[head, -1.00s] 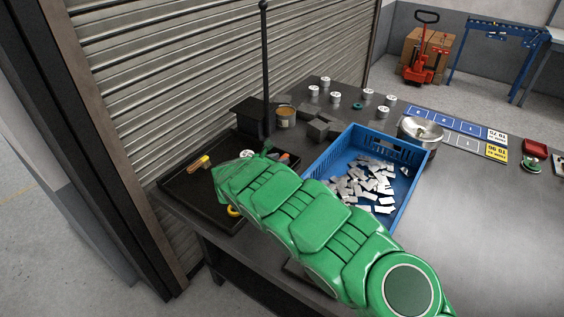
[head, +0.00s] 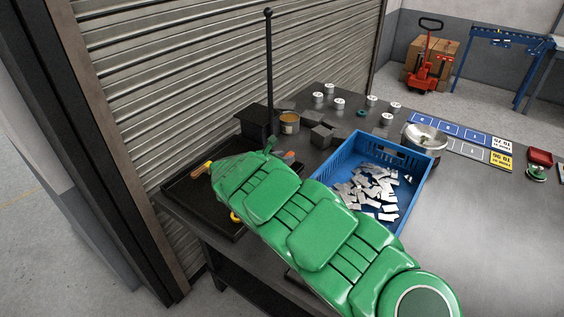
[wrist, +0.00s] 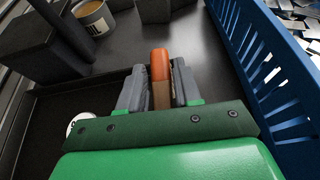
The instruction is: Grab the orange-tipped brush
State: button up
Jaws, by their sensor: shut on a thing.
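The orange-tipped brush (wrist: 160,66) is between my gripper's two grey fingers (wrist: 160,88) in the wrist view. The fingers are shut on its brown part, and the orange end points away from the wrist. In the head view its orange end (head: 289,155) shows just beyond my green arm, over the right side of the black tray (head: 205,222). My fingers are mostly hidden behind the arm there. I cannot tell whether the brush touches the tray.
A blue crate (head: 411,200) with metal scraps stands right of my gripper. A yellow-and-red tool (head: 201,170) lies at the tray's left.

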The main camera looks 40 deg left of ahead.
aim_at(285, 155)
jog(key=s+d+r, duration=0.7)
jog(key=s+d, duration=0.1)
jog(key=shift+s+d+r, duration=0.25)
jog(key=shift+s, duration=0.1)
dwell(0.4)
